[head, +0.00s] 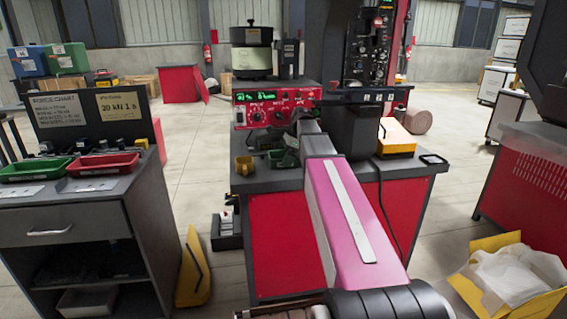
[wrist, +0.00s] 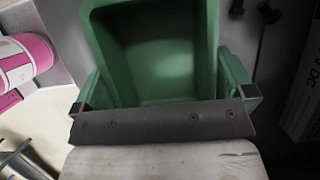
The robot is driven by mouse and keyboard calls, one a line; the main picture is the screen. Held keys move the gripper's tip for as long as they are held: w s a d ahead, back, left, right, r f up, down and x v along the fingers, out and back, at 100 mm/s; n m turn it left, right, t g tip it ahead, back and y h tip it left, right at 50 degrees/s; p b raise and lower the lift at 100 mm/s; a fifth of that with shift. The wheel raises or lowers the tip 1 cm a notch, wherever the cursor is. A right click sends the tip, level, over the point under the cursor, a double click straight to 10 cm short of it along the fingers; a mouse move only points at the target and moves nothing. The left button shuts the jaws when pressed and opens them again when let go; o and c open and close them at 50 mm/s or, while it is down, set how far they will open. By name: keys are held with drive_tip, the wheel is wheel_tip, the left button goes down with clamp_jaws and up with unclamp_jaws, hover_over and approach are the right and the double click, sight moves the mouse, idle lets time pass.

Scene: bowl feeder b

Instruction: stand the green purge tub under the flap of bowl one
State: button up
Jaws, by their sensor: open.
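The green tub (wrist: 165,55) fills the upper middle of the wrist view, its mouth open and its inside empty. It also shows small and dark in the head view (head: 288,158), on the bench top in front of the red control box. My gripper (wrist: 163,110) is open close in front of the tub; whether it touches the tub I cannot tell. A dark bar with screws crosses the tub's near side in the wrist view. Bowl one appears to be the bowl (head: 252,37) above the control box (head: 275,105). I cannot make out its flap.
A yellow cup-like tub (head: 244,165) stands left of the green one. At left, a grey cabinet (head: 70,205) bears a green tray and a red tray. A yellow bin (head: 510,285) stands at lower right.

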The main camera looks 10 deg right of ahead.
drive_tip(key=shift+a+f, duration=0.15)
drive_tip(key=shift+a, duration=0.5)
drive_tip(key=shift+f, duration=0.4)
drive_tip(key=shift+f, duration=0.1)
drive_tip(key=c, duration=0.7)
